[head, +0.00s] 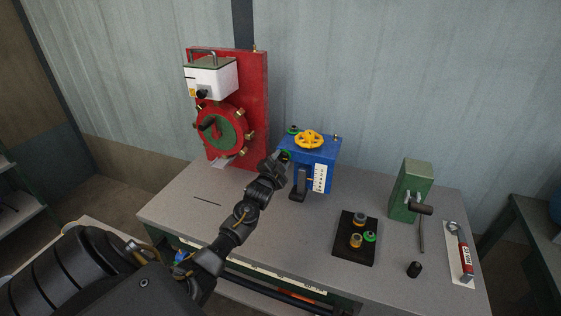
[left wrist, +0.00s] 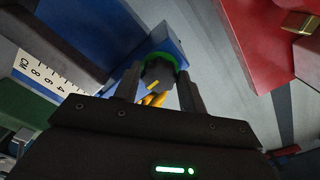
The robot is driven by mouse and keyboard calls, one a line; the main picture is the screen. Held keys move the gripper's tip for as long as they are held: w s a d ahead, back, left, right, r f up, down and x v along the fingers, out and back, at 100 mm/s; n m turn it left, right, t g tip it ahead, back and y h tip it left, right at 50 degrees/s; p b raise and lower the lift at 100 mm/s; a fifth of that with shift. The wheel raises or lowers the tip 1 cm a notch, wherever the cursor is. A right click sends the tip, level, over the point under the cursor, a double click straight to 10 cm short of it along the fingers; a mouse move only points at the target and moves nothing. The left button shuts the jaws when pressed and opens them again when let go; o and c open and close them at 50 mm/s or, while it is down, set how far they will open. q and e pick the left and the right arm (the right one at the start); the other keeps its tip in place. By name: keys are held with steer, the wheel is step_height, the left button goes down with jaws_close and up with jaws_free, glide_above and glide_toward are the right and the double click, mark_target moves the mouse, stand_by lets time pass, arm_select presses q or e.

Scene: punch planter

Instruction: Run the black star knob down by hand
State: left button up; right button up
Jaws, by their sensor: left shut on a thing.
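The black star knob (left wrist: 157,72) sits in front of a bright green ring (left wrist: 168,57) on the side of the blue housing (head: 312,160). My left gripper (head: 279,163) reaches the left side of the housing. In the left wrist view its fingers (left wrist: 160,79) lie on either side of the knob and are shut on it. In the head view my gripper mostly hides the knob, and only a bit of the green ring (head: 286,155) shows. How far down the knob sits cannot be told. My right gripper is not in view.
A red panel (head: 254,110) stands close on the left. A black tray (head: 344,249), a green block (head: 409,186) and a red-handled tool (head: 465,260) are to the right.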

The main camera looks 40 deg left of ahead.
arm_select(q)
steer(key=shift+m, duration=0.7)
steer(key=o, duration=1)
steer(key=shift+b+v, duration=1.05)
steer(key=shift+v, duration=4.35)
